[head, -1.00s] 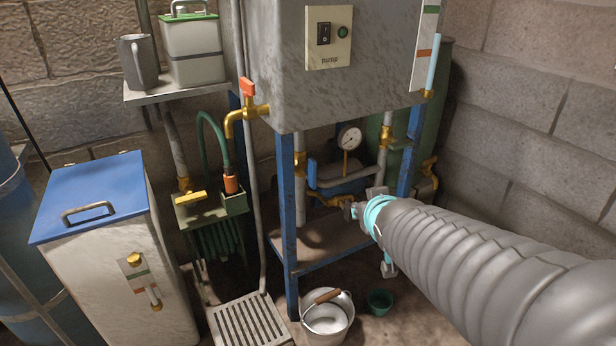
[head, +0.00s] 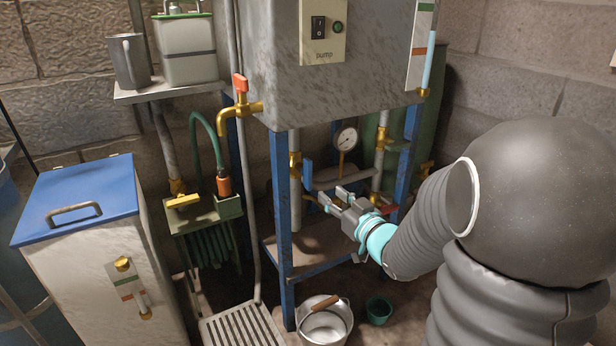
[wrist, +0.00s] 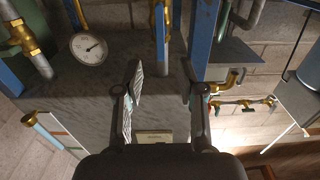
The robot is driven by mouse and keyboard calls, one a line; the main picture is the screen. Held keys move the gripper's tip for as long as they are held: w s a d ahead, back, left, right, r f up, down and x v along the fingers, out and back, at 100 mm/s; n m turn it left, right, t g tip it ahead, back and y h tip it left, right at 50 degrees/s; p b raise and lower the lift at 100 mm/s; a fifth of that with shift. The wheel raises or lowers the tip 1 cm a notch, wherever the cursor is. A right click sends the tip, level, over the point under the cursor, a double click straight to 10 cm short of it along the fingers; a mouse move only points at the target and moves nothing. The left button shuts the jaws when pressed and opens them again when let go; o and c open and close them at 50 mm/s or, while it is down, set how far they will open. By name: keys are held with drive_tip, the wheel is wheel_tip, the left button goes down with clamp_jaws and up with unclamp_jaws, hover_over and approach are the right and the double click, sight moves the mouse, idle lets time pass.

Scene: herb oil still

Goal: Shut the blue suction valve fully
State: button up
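The blue suction valve's lever (head: 308,173) hangs upright beside its brass body (head: 295,164) on a vertical grey pipe, behind the still's front blue leg. The lever lies roughly along the pipe. My gripper (head: 331,195) is open and empty, a little right of and below the lever in the head view, its fingers pointing towards the pipe. In the wrist view, the two fingers of my gripper (wrist: 161,66) stand apart. A brass fitting with blue beside it (wrist: 160,22) shows beyond the gap between them. I cannot tell any contact with the lever.
A round gauge (head: 346,138) is behind and above my gripper. The front blue leg (head: 282,220) stands left of it, and the grey tank (head: 350,85) hangs above. A metal bucket (head: 325,325) and a green cup (head: 379,310) stand on the floor below.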

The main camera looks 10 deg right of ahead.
sight(310, 177)
drive_tip(key=x, duration=1.1)
drive_tip(key=shift+w+a, duration=0.15)
drive_tip(key=shift+w, duration=0.15)
clamp_jaws()
